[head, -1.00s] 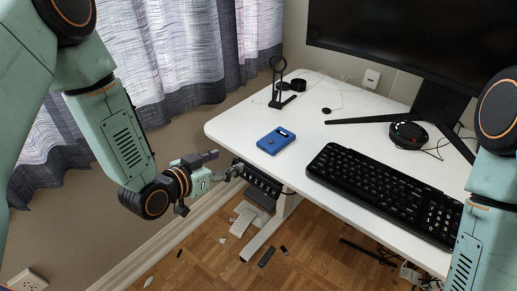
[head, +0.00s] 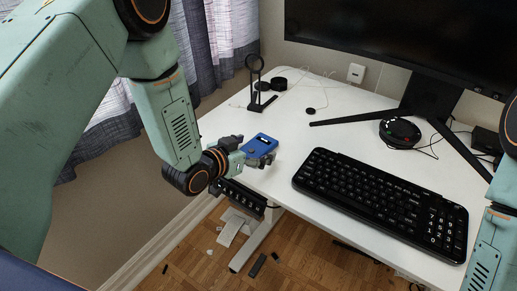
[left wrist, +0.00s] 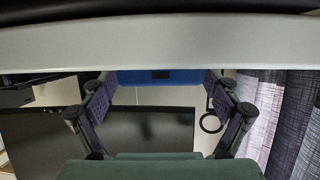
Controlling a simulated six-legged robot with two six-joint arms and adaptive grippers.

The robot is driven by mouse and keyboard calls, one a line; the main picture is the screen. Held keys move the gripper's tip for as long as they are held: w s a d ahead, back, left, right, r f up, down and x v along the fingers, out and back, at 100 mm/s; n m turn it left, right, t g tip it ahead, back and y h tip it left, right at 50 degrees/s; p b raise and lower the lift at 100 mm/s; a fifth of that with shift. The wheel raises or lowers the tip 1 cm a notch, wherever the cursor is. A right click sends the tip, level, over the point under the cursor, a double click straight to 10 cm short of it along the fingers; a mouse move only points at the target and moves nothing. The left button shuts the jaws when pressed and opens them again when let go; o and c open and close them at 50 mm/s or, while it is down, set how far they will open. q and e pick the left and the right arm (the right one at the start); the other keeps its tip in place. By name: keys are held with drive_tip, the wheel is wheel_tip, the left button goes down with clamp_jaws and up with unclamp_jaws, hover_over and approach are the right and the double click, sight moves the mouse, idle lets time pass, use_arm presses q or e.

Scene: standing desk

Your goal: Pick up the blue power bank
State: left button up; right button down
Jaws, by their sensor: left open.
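The blue power bank (head: 262,143) lies flat on the white desk, near its left front corner. My left gripper (head: 250,152) is open at the desk's edge, and its fingers partly hide the near part of the power bank. In the left wrist view the power bank (left wrist: 160,76) shows as a blue strip with a dark patch, between the two spread fingers (left wrist: 160,88). I cannot tell whether a finger touches it. My right gripper is out of the picture; only part of my right arm shows at the right edge.
The white desk (head: 225,122) carries a black keyboard (head: 380,195) to the right, a black ring stand (head: 257,90) behind, and a round black device (head: 400,132). A monitor (head: 400,45) stands at the back. A black under-desk unit (head: 240,198) hangs below the front edge.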

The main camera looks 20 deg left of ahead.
use_arm(q)
drive_tip(key=shift+a, duration=0.3)
drive_tip(key=shift+w+d+f, duration=0.1)
drive_tip(key=shift+w+d, duration=0.1)
drive_tip(key=shift+d, duration=0.3)
drive_tip(key=shift+c, duration=2)
drive_tip(key=shift+s+a, duration=0.2)
drive_tip(key=shift+a, duration=0.15)
drive_tip(key=c, duration=0.3)
drive_tip(key=shift+w+d, duration=0.15)
drive_tip(key=shift+d, duration=0.1)
drive_tip(key=c, duration=0.5)
drive_tip(key=shift+a, duration=0.15)
drive_tip(key=shift+c, duration=1.2)
